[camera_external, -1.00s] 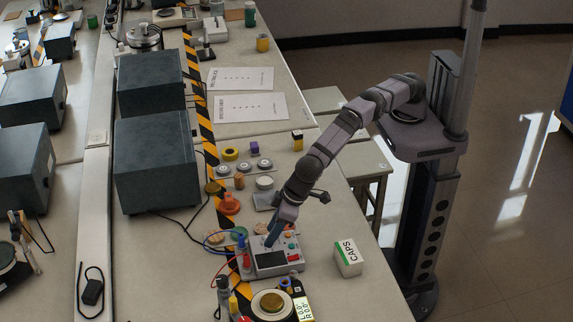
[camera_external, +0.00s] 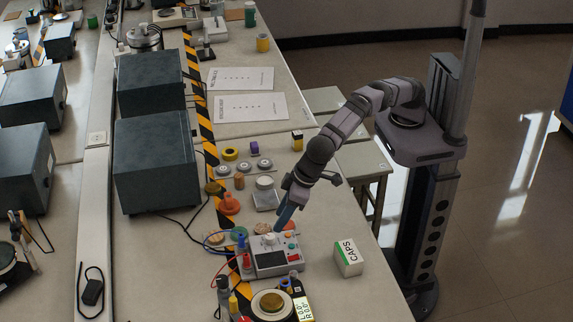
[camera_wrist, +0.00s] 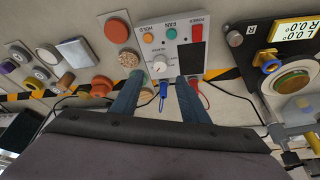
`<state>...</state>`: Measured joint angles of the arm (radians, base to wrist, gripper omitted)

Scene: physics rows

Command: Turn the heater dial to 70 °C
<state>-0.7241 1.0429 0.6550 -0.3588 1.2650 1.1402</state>
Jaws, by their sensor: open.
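The heater unit (camera_external: 268,262) is a light grey box with a dark window, coloured buttons and a white dial (camera_wrist: 160,66). In the wrist view its panel (camera_wrist: 150,45) shows the words HOLD and FAN. The dial has scale marks around it, but the numbers and its pointer setting are too small to read. My gripper (camera_wrist: 158,100) is open and empty, with its two blue fingers apart. In the wrist view the dial lies ahead of the gap between the fingertips. In the external view my gripper (camera_external: 279,224) is over the back of the unit, near the dial.
Blue and red cables (camera_external: 215,240) run from the unit's left side. A white CAPS box (camera_external: 348,258) stands to its right. A round device with a display (camera_external: 272,303) is in front.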

